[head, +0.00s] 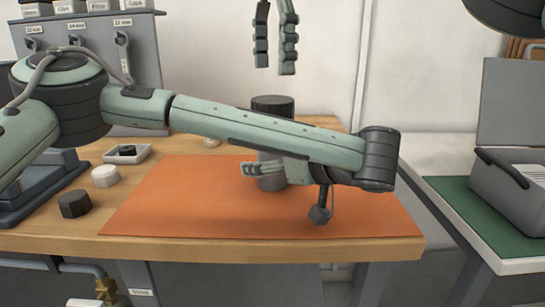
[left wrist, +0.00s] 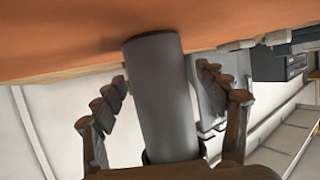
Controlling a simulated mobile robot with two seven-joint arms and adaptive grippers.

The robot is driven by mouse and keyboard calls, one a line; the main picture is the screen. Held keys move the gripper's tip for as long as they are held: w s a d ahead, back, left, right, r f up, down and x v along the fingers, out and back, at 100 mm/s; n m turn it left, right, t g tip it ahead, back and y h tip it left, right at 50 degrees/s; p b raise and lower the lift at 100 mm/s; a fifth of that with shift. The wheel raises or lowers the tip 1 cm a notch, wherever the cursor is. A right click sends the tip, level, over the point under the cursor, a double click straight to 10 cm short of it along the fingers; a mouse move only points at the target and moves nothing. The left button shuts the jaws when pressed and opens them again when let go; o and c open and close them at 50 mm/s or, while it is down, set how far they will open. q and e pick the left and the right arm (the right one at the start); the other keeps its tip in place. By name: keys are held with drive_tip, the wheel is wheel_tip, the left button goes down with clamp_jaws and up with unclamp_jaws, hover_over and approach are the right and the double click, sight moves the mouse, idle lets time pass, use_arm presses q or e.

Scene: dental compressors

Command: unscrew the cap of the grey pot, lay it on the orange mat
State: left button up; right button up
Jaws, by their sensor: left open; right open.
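The grey pot (head: 270,183) stands upright on the orange mat (head: 165,205), partly hidden behind my left arm in the head view. Its dark cap (head: 272,104) is on top, above the arm. My left gripper (head: 248,169) reaches in from the right side of the pot, low on its body. In the left wrist view, the grey pot (left wrist: 163,95) lies between the spread fingers of my left gripper (left wrist: 163,76); gaps show beside it. My right gripper (head: 273,60) hangs fingers down above the cap, open and empty, apart from it.
A white cap (head: 105,176), a dark cap (head: 74,205) and a small white tray (head: 128,154) are on the wooden table left of the mat. A grey case (head: 515,195) stands on a green mat at right. The mat's front is clear.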

sight(273, 99)
use_arm(q)
drive_tip(key=shift+c, duration=0.5)
clamp_jaws()
use_arm(e)
drive_tip(key=shift+f, duration=4)
drive_tip(key=shift+c, duration=0.3)
